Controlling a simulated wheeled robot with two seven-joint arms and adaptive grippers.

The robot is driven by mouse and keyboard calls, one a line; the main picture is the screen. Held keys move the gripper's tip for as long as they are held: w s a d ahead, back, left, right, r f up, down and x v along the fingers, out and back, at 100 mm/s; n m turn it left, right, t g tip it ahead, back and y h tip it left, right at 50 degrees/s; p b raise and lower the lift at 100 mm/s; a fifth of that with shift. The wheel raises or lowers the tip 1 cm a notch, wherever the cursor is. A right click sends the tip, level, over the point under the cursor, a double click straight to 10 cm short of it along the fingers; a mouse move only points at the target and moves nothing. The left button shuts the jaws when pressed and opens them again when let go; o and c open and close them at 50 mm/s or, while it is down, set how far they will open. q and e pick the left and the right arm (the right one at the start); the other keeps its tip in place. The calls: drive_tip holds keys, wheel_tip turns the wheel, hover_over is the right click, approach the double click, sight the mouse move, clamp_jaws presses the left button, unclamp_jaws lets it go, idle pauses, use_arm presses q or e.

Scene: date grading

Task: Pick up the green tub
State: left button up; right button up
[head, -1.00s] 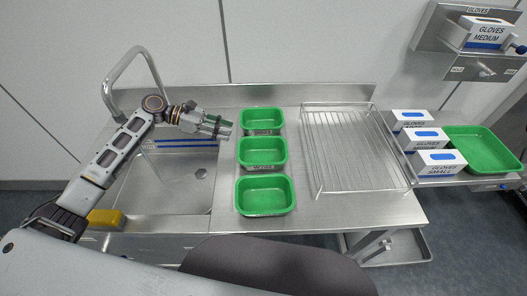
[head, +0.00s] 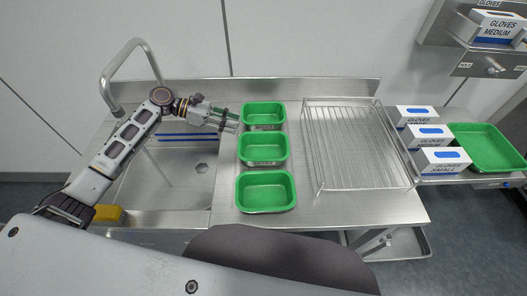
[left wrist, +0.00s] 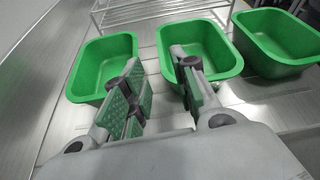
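Three similar green tubs stand in a column on the steel counter: the far tub (head: 264,107), the middle tub (head: 263,141) and the near tub (head: 266,180). In the left wrist view they are the left tub (left wrist: 84,70), the centre tub (left wrist: 228,68) and the right tub (left wrist: 280,65). All look empty. My left gripper (head: 236,120) is just left of the far tub in the head view. In the left wrist view its fingers (left wrist: 157,72) are apart with nothing between them, overlapping the facing edges of the left and centre tubs. My right gripper is not in view.
A sink (head: 180,185) with a tall tap (head: 143,41) lies left of the tubs, with a yellow sponge (head: 108,214) at its front edge. A wire rack (head: 357,150) stands right of them. Glove boxes (head: 445,160) and a wide green tray (head: 490,150) are further right.

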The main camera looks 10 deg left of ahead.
sight(263, 134)
use_arm(q)
drive_tip(key=x, duration=0.6)
drive_tip(key=shift+d+p, duration=0.2)
drive_tip(key=shift+p, duration=0.1)
drive_tip(key=shift+w+d+f, duration=0.1)
drive_tip(key=shift+d+f, duration=0.1)
drive_tip(key=shift+d, duration=0.1)
drive_tip(key=shift+p+x, duration=0.4)
drive_tip(key=shift+x, duration=2.2)
drive_tip(key=shift+f, duration=0.15)
drive_tip(key=shift+a, duration=0.1)
clamp_jaws()
